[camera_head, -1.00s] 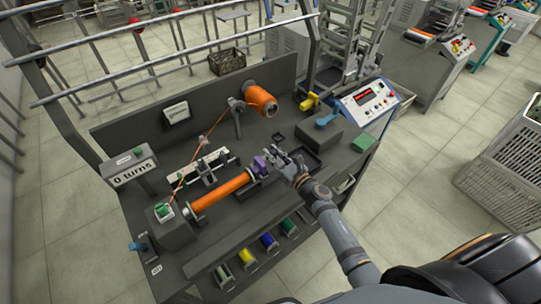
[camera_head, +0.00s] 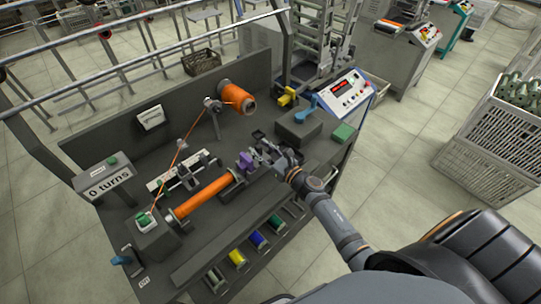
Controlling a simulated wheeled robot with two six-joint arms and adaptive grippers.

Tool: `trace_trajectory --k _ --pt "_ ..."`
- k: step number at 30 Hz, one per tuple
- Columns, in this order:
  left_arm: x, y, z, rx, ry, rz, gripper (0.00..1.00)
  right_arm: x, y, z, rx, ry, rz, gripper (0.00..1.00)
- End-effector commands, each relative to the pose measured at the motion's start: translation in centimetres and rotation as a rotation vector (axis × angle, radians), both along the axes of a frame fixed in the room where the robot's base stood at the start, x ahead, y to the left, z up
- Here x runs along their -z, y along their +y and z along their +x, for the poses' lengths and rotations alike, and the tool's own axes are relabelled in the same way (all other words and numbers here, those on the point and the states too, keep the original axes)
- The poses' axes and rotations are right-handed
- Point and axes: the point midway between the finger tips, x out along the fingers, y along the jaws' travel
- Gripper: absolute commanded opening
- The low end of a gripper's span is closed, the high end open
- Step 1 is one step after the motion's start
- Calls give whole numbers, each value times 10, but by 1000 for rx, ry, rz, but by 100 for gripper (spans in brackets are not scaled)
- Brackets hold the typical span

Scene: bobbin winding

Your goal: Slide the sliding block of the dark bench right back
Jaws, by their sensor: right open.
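The dark bench (camera_head: 188,256) fills the middle of the head view. A block with a purple part (camera_head: 245,161) sits on it, at the right end of the orange-wound bobbin (camera_head: 205,195); it looks like the sliding block. My right gripper (camera_head: 262,155) is open just to the right of the purple part. Its fingers are small and dark, so I cannot tell whether they touch the block. The bobbin lies between this block and the grey box at the left end. My left gripper is not in view.
An orange thread runs from the orange spool (camera_head: 236,98) toward the green-topped grey box (camera_head: 152,226). A grey block with a blue lever (camera_head: 309,108) and the control panel (camera_head: 345,92) stand at the right. Several coloured spools (camera_head: 256,239) sit along the front.

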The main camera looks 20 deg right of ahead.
Motion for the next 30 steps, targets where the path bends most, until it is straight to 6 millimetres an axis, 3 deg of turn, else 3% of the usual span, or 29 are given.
trace_trajectory --k 7,12,18,30 --pt "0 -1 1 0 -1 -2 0 2 -21 -60 -3 6 -4 43" --pt "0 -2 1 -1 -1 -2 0 1 -32 -87 -2 2 -3 43" --pt "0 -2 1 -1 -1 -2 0 0 -37 -100 0 1 -1 43" --pt "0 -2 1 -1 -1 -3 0 0 -37 -100 0 -1 -2 43"
